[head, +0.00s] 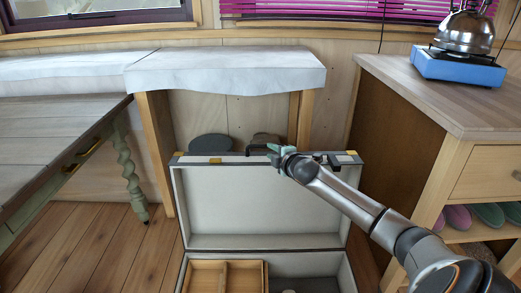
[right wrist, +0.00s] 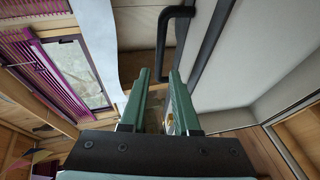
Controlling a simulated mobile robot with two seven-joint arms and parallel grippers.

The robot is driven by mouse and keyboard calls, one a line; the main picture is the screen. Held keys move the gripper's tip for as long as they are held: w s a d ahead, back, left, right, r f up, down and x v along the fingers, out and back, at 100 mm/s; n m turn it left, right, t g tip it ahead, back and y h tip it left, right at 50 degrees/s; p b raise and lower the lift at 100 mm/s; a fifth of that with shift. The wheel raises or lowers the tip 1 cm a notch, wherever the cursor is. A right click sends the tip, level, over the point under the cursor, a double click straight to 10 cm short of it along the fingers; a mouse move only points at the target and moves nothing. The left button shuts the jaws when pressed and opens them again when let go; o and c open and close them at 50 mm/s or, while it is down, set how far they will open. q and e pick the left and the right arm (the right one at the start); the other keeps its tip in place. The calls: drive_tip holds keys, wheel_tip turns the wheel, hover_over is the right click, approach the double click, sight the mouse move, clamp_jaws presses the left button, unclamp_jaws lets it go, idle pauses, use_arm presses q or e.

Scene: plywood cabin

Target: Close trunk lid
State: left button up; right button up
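The trunk (head: 266,255) stands open on the floor, its lid (head: 262,205) raised nearly upright and its pale lining facing me. A black handle (head: 258,148) sits at the lid's top edge. My right gripper (head: 274,152) is at that edge, at the right end of the handle. In the right wrist view, the green fingers (right wrist: 158,82) are apart, with the handle (right wrist: 163,42) just ahead of their tips, one end reaching near the gap. I cannot tell whether they touch it. The lid lining (right wrist: 245,65) lies to their right. My left gripper is out of view.
A wooden divided tray (head: 225,277) sits inside the trunk. A cloth-topped bench (head: 225,72) stands behind the lid. A wooden table (head: 50,135) is at left; a cabinet (head: 440,95) with a kettle (head: 465,32) on a blue stove (head: 456,68) is at right.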

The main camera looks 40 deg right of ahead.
sight(264, 147)
drive_tip(key=shift+w+d+f, duration=0.2)
drive_tip(key=shift+w+f, duration=0.05)
drive_tip(key=shift+w, duration=0.35)
drive_tip(key=b+x, duration=0.2)
drive_tip(key=x, duration=0.3)
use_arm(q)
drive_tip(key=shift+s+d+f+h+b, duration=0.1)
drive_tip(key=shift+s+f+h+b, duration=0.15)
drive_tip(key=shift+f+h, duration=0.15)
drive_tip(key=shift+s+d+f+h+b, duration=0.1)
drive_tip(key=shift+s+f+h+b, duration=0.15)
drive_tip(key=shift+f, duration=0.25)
use_arm(e)
drive_tip(key=shift+x, duration=1)
drive_tip(key=shift+c, duration=0.2)
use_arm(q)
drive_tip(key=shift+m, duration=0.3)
use_arm(e)
clamp_jaws()
